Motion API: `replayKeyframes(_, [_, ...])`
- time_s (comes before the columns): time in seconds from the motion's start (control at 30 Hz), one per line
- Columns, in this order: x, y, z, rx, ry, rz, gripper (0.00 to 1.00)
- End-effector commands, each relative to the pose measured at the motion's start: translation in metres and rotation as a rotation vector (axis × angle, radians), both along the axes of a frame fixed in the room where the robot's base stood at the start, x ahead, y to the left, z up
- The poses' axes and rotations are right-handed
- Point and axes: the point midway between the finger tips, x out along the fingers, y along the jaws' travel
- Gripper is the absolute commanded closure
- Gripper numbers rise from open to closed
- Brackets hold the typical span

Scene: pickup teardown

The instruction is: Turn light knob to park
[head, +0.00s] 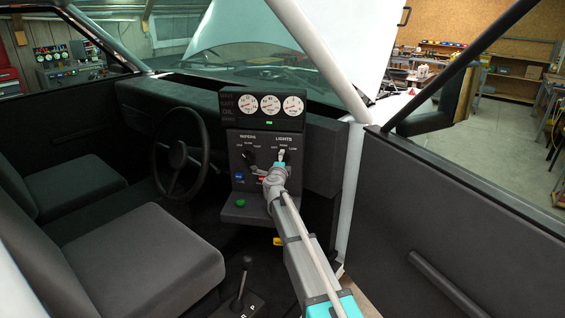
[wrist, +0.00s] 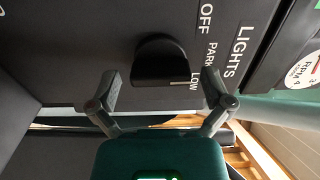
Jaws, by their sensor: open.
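The light knob (wrist: 160,60) is a black half-round knob on the dark dash panel, in the upper middle of the wrist view. OFF, PARK and LOW are printed along its right side, with LIGHTS beyond them. A thin pale line on the knob's lower edge seems to point towards LOW. My gripper (wrist: 161,80) is open, its fingertips on either side of the knob's lower part with gaps on both sides. Whether the tips reach the knob's depth is unclear. In the head view my gripper (head: 281,158) is at the panel under LIGHTS and hides the knob.
The wipers knob (head: 247,158) is just left on the same panel (head: 237,185). Gauges (head: 270,105) are above. A green button (head: 240,203) and the gear lever (head: 244,275) are lower down. The steering wheel (head: 180,155) is at left, and a door (head: 465,220) is at right.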

Motion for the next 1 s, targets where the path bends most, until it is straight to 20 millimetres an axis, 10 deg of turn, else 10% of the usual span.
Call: replayKeyframes(1.0, [-0.116, 0.015, 0.0, 0.0, 0.001, -0.001, 0.0])
